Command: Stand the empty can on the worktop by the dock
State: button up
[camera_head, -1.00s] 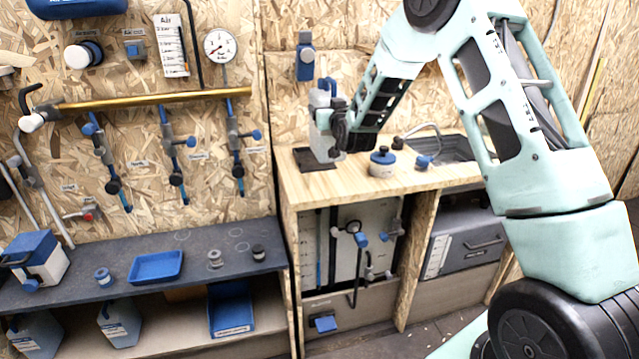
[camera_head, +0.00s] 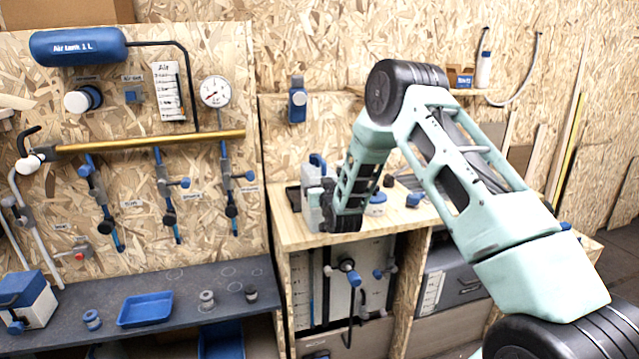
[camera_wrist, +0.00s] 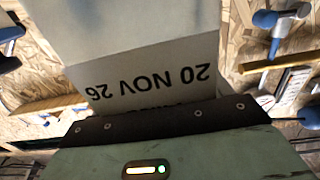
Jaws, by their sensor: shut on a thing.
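The can (camera_head: 311,212) is a pale grey jerry can with a blue handle on top, upright over the left part of the wooden worktop (camera_head: 288,232). My gripper (camera_head: 325,200) is shut on it from the right and hides part of its side. In the wrist view the can's pale body (camera_wrist: 135,30) fills the jaws, with a white label reading "20 NOV 26" upside down. I cannot tell whether the can's base touches the wood.
A blue-lidded pot (camera_head: 376,205) and other small blue and black items stand on the worktop right of my gripper. A lower dark bench (camera_head: 185,302) at left holds a blue tray (camera_head: 146,309) and small parts. Valves and a brass pipe (camera_head: 150,143) line the wall.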

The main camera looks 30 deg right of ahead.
jog(key=shift+f, duration=0.1)
jog(key=o, duration=1.1)
jog(key=b+v, duration=0.3)
jog(key=v, duration=0.9)
jog(key=s+a+n+g+y, duration=0.3)
jog(key=a+g+y, duration=0.25)
jog(key=a, duration=1.15)
jog(key=s+a+n+g+y, duration=0.3)
jog(key=s+a+n+g, duration=0.15)
jog(key=s+a, duration=0.8)
jog(key=s+n+g+h, duration=0.1)
jog(key=s+g, duration=0.1)
jog(key=s, duration=0.5)
jog(key=s+r+n+g+h, duration=0.1)
jog(key=s+g, duration=0.2)
jog(key=s, duration=0.5)
jog(key=s+r+n+g+h, duration=0.1)
jog(key=s+g, duration=0.1)
jog(key=s, duration=0.6)
jog(key=shift+d+r, duration=0.1)
jog(key=shift+r, duration=0.15)
